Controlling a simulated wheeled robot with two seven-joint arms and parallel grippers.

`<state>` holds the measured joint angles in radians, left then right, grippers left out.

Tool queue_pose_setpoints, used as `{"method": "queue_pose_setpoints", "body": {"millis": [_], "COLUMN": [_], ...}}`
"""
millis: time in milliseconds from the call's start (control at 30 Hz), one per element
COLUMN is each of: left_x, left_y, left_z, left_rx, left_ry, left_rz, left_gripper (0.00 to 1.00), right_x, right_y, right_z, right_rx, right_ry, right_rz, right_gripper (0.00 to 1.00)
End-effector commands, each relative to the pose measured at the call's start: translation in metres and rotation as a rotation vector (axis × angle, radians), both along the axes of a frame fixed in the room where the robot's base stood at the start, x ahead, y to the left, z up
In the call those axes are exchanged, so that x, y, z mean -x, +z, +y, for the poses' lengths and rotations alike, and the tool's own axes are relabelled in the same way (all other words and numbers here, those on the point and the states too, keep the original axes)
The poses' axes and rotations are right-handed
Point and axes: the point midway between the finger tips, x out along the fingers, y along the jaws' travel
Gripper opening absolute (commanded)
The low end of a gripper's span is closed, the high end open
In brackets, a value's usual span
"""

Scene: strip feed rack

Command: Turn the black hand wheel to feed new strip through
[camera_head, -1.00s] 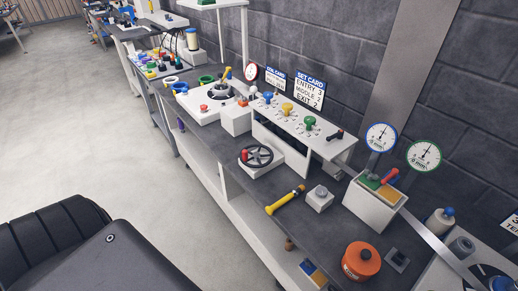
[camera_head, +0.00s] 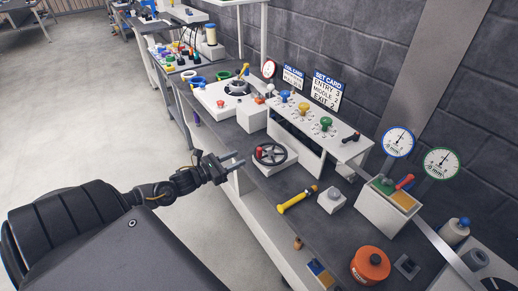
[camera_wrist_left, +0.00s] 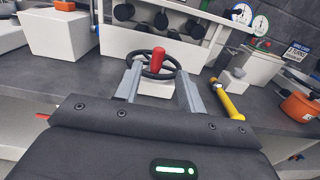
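The black hand wheel (camera_head: 271,154) lies on a white block on the grey bench, with a red knob (camera_head: 260,152) standing on its rim. In the left wrist view the wheel (camera_wrist_left: 170,65) is straight ahead, its red knob (camera_wrist_left: 158,54) upright at the near top. My left gripper (camera_head: 238,160) is to the left of the wheel at the bench's front edge, pointing at it. Its two fingers (camera_wrist_left: 160,90) are spread apart with nothing between them; in the wrist view the wheel and knob appear beyond the gap. My right gripper is not seen.
A yellow-handled tool (camera_head: 297,200) and a white box with a grey button (camera_head: 331,199) lie right of the wheel. A white rack with coloured knobs (camera_head: 310,125) stands behind it. An orange pot (camera_head: 370,264) is nearer. The floor (camera_head: 80,110) at left is clear.

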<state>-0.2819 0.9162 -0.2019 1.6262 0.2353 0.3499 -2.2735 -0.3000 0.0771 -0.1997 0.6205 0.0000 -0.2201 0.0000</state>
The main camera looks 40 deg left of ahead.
Motion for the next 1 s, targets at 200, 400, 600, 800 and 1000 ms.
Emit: {"method": "queue_pose_setpoints", "body": {"millis": [200,400,600,800,1000], "left_x": [-0.007,-0.037,-0.072,-0.096,-0.104], "left_y": [0.001,0.004,0.003,0.002,0.0], "left_z": [-0.002,-0.01,-0.021,-0.028,-0.031], "left_rx": [-0.001,0.001,0.002,0.0,0.0], "left_ry": [0.001,0.005,0.004,0.002,0.001], "left_rz": [-0.002,-0.004,-0.003,-0.001,0.0], "left_gripper": [0.4,0.4,0.4,0.4,0.4], "right_x": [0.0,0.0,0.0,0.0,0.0], "right_y": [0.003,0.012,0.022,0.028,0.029], "right_z": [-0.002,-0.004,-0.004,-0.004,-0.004], "right_rx": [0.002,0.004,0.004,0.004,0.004], "right_ry": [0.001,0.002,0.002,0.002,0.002], "right_rz": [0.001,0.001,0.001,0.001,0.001], "right_gripper": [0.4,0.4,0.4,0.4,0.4]}}
